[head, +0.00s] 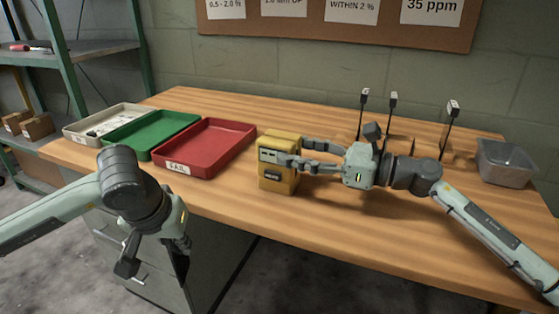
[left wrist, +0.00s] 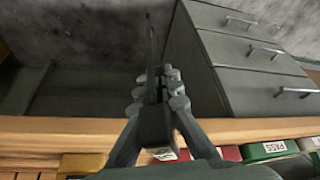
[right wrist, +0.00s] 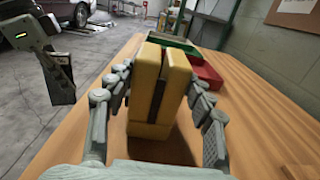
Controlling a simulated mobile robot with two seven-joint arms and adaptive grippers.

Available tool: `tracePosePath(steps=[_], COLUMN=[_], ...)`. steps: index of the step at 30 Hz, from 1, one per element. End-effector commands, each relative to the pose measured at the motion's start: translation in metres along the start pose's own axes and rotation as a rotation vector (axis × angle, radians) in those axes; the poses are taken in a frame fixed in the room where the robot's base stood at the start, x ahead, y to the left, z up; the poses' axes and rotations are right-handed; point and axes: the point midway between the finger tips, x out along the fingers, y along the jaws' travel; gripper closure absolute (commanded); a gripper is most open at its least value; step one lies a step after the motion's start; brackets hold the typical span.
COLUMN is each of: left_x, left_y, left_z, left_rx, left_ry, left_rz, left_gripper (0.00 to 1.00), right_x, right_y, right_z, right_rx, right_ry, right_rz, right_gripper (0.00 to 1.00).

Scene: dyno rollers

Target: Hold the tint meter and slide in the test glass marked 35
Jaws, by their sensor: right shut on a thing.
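The yellow tint meter (head: 275,175) stands upright on the workbench near its front edge. My right gripper (head: 300,156) is shut around its sides. In the right wrist view the meter (right wrist: 147,95) sits between the fingers, with a dark vertical slot between its two halves. My left gripper (head: 152,262) hangs in front of the bench, pointing down. In the left wrist view its fingers pinch a dark, thin test glass (left wrist: 155,122) with a white label; its number is unreadable. Other labelled glasses (head: 393,100) stand upright behind my right gripper.
A red tray (head: 212,150) marked FAIL lies left of the meter, with a green tray (head: 150,133) and a pale tray (head: 85,128) beyond. A grey bin (head: 507,163) stands at the right. Drawers (left wrist: 250,75) are under the bench. The front right of the bench is clear.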

Motion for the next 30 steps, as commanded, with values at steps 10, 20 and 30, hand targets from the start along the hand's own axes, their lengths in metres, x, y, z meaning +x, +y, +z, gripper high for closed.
tracePosePath(steps=[10,20,30], left_x=[0.000,0.000,-0.013], left_y=[0.000,0.000,-0.044], left_z=[0.000,-0.001,-0.049], left_rx=[0.000,-0.003,-0.450], left_ry=[0.001,0.001,0.005], left_rz=[0.000,-0.001,-0.186], left_gripper=[1.00,1.00,1.00], right_x=[0.000,-0.001,0.000], right_y=[-0.001,-0.001,-0.001], right_z=[-0.001,-0.001,-0.001], right_rx=[0.000,0.000,0.000], right_ry=[0.001,0.001,0.001], right_rz=[-0.001,-0.001,-0.001], right_gripper=[0.65,0.65,0.65])
